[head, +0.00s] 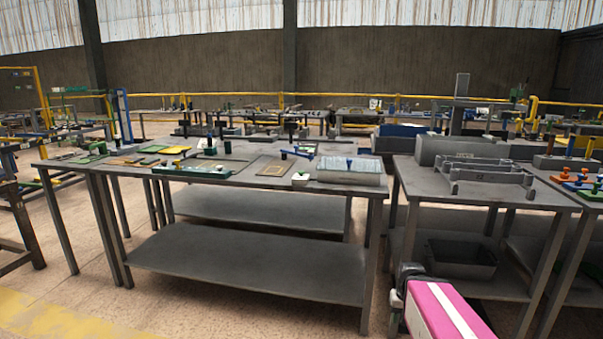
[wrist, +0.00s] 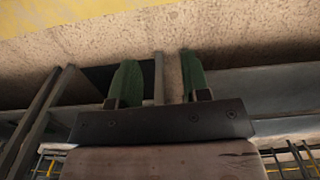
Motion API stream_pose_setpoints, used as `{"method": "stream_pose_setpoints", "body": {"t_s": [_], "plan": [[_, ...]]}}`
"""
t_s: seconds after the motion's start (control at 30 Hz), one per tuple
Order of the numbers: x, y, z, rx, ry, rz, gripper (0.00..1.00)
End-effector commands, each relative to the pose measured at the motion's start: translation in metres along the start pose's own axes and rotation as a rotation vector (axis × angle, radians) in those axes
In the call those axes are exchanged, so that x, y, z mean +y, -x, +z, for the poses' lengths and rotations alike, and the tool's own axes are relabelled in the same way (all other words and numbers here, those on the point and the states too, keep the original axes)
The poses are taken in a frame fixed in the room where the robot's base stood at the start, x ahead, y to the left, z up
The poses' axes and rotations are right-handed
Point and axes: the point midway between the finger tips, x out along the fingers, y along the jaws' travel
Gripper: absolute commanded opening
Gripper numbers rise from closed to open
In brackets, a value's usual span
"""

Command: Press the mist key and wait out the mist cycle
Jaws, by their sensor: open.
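My gripper (wrist: 158,72) shows in the wrist view with two green fingers apart and nothing between them. Beyond the fingers are floor and grey metal parts of a table or rack. I cannot make out the gripper in the head view. No mist key can be picked out for certain in either view. A pale box with a glassy, ribbed top (head: 352,177) stands at the right end of the long grey table (head: 228,180) in the head view. A small blue piece shows at its top edge. No mist is visible.
A small white pot (head: 300,180) and a green tray (head: 203,172) are on the long table. A second table (head: 420,182) to the right holds a grey rack (head: 487,183), with a black bin (head: 462,258) on its lower shelf. Floor is open at the front left.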

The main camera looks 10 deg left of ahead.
Motion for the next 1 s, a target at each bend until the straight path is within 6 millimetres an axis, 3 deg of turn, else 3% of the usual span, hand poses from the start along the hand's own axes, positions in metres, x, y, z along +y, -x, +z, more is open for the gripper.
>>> {"method": "stream_pose_setpoints", "body": {"t_s": [0.03,0.1,0.13,1.0], "plan": [[0.0,0.0,0.0,0.0,0.0,0.0,0.26],[0.0,0.0,0.0,0.0,0.0,0.0,0.04],[0.0,0.0,0.0,0.0,0.0,0.0,0.0],[0.0,0.0,0.0,0.0,0.0,0.0,0.0]]}}
